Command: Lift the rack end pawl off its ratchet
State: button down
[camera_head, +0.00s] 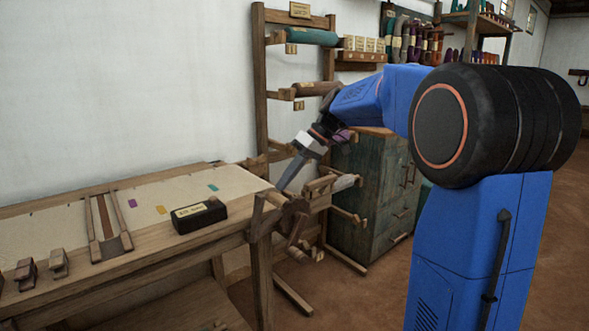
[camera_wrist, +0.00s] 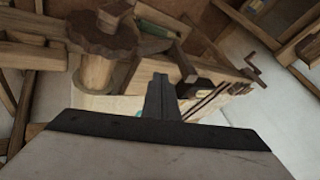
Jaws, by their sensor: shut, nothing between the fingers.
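My gripper (camera_head: 287,180) points down and to the left beside the end of the long wooden table in the head view. Its fingers (camera_wrist: 160,98) are together and empty in the wrist view. The dark brown toothed ratchet wheel (camera_head: 296,204) sits at the table's right end, just below my fingertips. In the wrist view the wheel (camera_wrist: 93,40) is at upper left, apart from my fingers, on a pale round roller. A brown wooden piece (camera_wrist: 116,12) lies at the wheel's upper edge. I cannot tell whether it is the pawl.
A black labelled box (camera_head: 200,216) stands on the cloth-covered table (camera_head: 160,252). A wooden rack (camera_head: 262,90) with rolls rises behind. A green drawer cabinet (camera_head: 372,185) stands to the right. Wooden arms stick out around the wheel. The floor at lower right is open.

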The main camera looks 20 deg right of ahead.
aim_at(258, 198)
jog(key=shift+s+a+f, duration=0.15)
jog(key=shift+s+a, duration=0.15)
jog(key=shift+a, duration=0.4)
jog(key=shift+s+a+f, duration=0.15)
jog(key=shift+s+a, duration=0.15)
jog(key=shift+a, duration=0.4)
jog(key=shift+s+a+f, duration=0.15)
jog(key=shift+s+a, duration=0.15)
jog(key=shift+a, duration=0.4)
jog(key=a+h, duration=0.1)
jog(key=s+a+r+h, duration=0.1)
jog(key=a, duration=0.1)
jog(key=a+t+h, duration=0.1)
jog(key=shift+s+a+r+n, duration=0.25)
jog(key=shift+s+a+n, duration=0.05)
jog(key=shift+a, duration=0.05)
jog(key=s+a+f+t+h, duration=0.1)
jog(key=s+a+f+h, duration=0.1)
jog(key=a+h, duration=0.3)
jog(key=shift+s+a+n+t+h, duration=0.3)
jog(key=shift+s+a+n+t, duration=0.1)
jog(key=shift+a, duration=1.5)
jog(key=shift+s+a+f, duration=0.1)
jog(key=shift+f, duration=0.05)
